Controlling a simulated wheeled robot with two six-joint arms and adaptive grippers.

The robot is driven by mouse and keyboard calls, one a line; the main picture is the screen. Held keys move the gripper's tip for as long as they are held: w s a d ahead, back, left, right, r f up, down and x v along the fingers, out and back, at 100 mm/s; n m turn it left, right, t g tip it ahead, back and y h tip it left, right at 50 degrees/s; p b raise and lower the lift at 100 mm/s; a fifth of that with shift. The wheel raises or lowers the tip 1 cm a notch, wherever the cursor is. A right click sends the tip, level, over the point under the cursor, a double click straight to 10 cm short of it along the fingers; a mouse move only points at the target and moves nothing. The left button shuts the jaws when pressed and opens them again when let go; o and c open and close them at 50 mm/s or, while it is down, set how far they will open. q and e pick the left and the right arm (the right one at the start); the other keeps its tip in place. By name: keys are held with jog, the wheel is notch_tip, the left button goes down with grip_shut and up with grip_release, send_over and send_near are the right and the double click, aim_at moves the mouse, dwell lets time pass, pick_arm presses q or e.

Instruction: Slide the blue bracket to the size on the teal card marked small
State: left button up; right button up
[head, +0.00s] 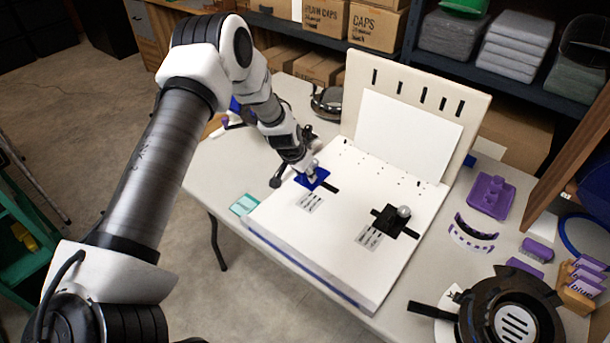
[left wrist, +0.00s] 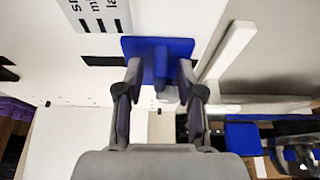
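The blue bracket (head: 322,174) sits on the white board (head: 290,235), over a short dark slot, with a grey printed size label (head: 310,202) beside it. In the left wrist view the bracket (left wrist: 160,47) is a blue plate with an upright post. My left gripper (head: 311,175) is down at it; its fingers (left wrist: 160,75) stand open on either side of the post, with gaps visible. The partly cut label (left wrist: 100,12) shows there. The teal card (head: 244,205) lies near the board's left corner; its writing is too small to read. My right gripper is out of view.
A black bracket with a silver knob (head: 396,218) sits on the board's right part, beside another label (head: 370,238). A slotted upright panel (head: 420,90) stands behind. Purple parts (head: 490,196) and a dark round device (head: 512,318) lie to the right.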

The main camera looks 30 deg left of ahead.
aim_at(317, 183)
pick_arm(q)
jog(key=shift+w+f, duration=0.1)
grip_shut()
jog(key=shift+s+d+f+b, duration=0.15)
jog(key=shift+d+b, duration=0.25)
jog(key=shift+d, duration=1.25)
grip_release()
jog(key=shift+r, duration=0.2)
notch_tip(317, 183, up, 10)
